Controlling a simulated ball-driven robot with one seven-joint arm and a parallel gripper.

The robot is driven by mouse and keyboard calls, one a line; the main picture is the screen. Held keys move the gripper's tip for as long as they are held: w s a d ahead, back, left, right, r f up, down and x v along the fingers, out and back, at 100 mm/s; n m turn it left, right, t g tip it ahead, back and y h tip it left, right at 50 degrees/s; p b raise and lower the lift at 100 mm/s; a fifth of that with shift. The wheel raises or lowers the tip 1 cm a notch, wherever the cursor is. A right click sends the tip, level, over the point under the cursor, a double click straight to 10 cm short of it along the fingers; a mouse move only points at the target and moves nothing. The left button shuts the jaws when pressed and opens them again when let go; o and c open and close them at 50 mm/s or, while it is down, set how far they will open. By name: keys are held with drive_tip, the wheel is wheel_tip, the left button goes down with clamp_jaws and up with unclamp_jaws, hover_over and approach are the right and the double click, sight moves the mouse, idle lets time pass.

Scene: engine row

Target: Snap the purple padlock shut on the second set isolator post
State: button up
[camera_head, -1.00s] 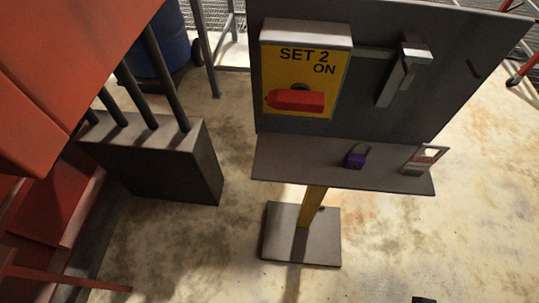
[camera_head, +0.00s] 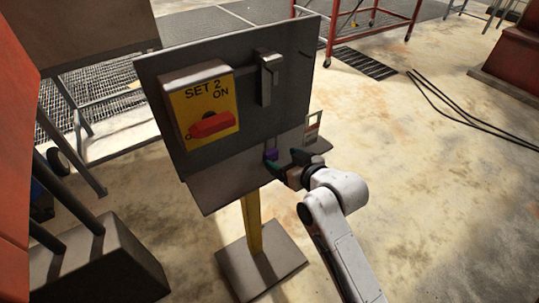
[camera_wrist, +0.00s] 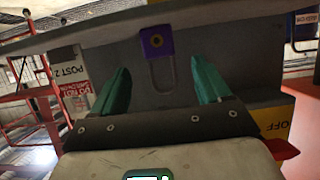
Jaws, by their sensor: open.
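The small purple padlock (camera_head: 271,154) sits on the grey shelf of the set 2 isolator post, partly hidden by my gripper. In the wrist view the padlock (camera_wrist: 157,42) shows with its grey shackle pointing down in the picture, centred in the gap ahead of my fingers. My gripper (camera_wrist: 162,82) is open, with a teal finger to each side. In the head view my gripper (camera_head: 283,167) is at the shelf beside the padlock. The yellow isolator (camera_head: 207,103) reads SET 2 ON, with its red handle (camera_head: 212,125) roughly horizontal.
A tag (camera_head: 313,128) stands at the right end of the shelf, close to my gripper. A metal hasp-like bracket (camera_head: 268,77) is on the panel above. The floor right of the post is open, with dark cables (camera_head: 470,115) farther off.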

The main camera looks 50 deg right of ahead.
sight(270, 151)
drive_tip(key=shift+p+x, duration=0.75)
drive_tip(key=shift+x, duration=2.95)
drive_tip(key=shift+c, duration=0.2)
drive_tip(key=c, duration=1.1)
drive_tip(key=shift+r, duration=0.15)
drive_tip(key=shift+r, duration=0.6)
drive_tip(key=s+a+r, duration=0.6)
drive_tip(key=s+r, duration=0.5)
drive_tip(key=s, duration=0.1)
drive_tip(key=shift+s+r, duration=0.35)
